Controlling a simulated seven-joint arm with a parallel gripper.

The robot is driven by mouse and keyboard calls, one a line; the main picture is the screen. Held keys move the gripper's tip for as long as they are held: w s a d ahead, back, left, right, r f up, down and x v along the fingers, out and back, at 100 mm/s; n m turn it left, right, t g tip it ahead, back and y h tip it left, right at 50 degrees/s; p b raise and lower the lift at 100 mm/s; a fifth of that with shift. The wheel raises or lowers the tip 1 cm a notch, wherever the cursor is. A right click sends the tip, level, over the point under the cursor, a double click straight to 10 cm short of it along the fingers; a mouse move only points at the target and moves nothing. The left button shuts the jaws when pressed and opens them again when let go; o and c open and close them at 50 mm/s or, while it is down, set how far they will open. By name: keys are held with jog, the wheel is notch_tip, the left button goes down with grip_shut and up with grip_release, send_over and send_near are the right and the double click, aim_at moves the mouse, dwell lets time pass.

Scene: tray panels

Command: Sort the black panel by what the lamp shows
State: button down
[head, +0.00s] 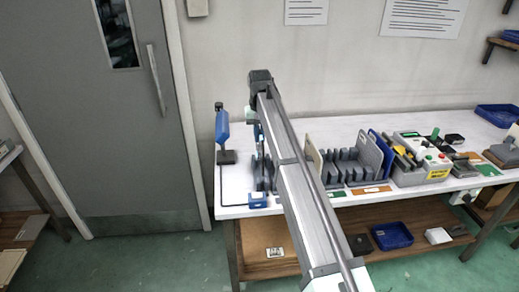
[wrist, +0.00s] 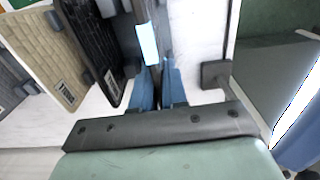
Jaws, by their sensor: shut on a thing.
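In the wrist view the black panel (wrist: 93,42) stands left of my fingers, its textured face showing and a small label at its lower corner. A tan panel (wrist: 45,55) stands beside it, and also shows in the head view (head: 315,163). My gripper (wrist: 158,68) has blue fingers close together, with a narrow pale blue piece (wrist: 148,45) in line with their tips. How this piece joins the dark parts around it is unclear. In the head view my arm hides the black panel and most of my gripper. I cannot make out which lamp is lit.
A grey rack (head: 345,170) holds panels, with a blue panel (head: 382,150) at its right. A control box (head: 425,172) with a red button stands further right. A blue device (head: 222,130) on a dark stand is at the table's left end. A small blue box (head: 258,200) sits near the front edge.

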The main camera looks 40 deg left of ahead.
jog(key=shift+r, duration=3.7)
jog(key=w+d, duration=2.6)
notch_tip(320, 180, down, 14)
jog(key=shift+s+a, duration=0.25)
jog(key=shift+f, duration=0.55)
jog(key=c, duration=1.1)
grip_release()
